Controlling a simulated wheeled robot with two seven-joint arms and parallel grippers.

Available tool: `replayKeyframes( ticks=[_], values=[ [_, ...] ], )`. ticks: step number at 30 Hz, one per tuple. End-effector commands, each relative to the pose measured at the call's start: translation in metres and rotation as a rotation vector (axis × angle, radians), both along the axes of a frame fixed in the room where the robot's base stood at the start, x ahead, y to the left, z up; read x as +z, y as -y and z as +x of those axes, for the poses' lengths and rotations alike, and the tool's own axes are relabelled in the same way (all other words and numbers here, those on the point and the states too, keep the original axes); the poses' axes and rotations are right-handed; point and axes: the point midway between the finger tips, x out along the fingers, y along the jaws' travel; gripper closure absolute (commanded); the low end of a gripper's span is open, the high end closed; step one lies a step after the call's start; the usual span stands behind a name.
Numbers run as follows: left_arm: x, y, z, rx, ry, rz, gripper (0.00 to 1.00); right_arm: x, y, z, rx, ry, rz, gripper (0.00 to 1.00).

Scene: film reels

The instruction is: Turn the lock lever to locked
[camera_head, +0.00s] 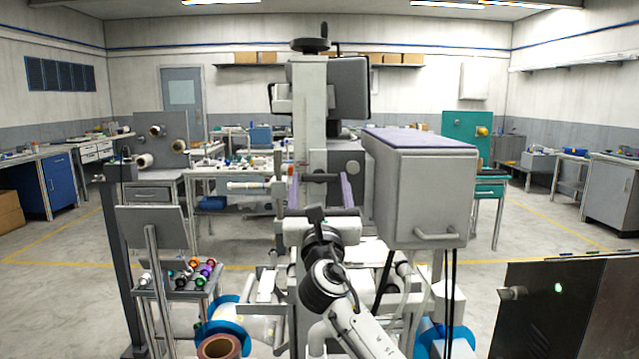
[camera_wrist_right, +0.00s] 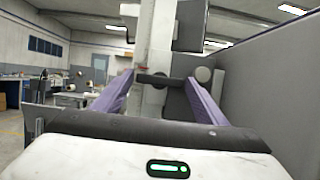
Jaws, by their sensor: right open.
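A dark horizontal bar (camera_head: 322,177), which looks like the lock lever, sits on the front of the grey machine (camera_head: 340,150) in the middle of the head view. The bar also shows in the right wrist view (camera_wrist_right: 154,79). My right gripper (camera_head: 320,184) is open, with its two purple fingers pointing at the machine on either side of the bar. The fingers also show in the right wrist view (camera_wrist_right: 160,80), with the bar between their tips. I cannot tell whether they touch it. No lock marking is readable. My left gripper is not in view.
A large grey box with a handle (camera_head: 420,195) stands close to the right of my right gripper. A round knob (camera_head: 352,167) is right of the bar. Blue reels (camera_head: 225,322) lie low at the left. A small stand with coloured pieces (camera_head: 185,275) is further left.

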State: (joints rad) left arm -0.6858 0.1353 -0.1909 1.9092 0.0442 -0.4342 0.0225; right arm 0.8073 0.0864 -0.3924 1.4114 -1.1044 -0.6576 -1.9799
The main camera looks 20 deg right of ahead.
Motion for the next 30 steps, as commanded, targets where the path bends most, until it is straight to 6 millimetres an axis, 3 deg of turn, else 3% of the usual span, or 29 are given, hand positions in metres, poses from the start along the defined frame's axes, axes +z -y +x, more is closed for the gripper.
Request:
replayKeyframes(
  ticks=[11, 16, 17, 30],
  values=[
    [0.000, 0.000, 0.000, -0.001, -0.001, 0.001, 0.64, 0.002, 0.002, 0.006, 0.002, 0.000, 0.001, 0.34],
    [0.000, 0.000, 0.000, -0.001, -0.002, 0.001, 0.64, 0.002, 0.001, 0.006, 0.002, -0.001, 0.002, 0.62],
    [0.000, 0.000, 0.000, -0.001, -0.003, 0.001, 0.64, 0.002, 0.001, 0.005, 0.002, -0.001, 0.002, 0.64],
    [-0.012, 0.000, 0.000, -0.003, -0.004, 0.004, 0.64, 0.000, 0.000, 0.006, 0.001, 0.030, 0.103, 0.64]
  ],
)
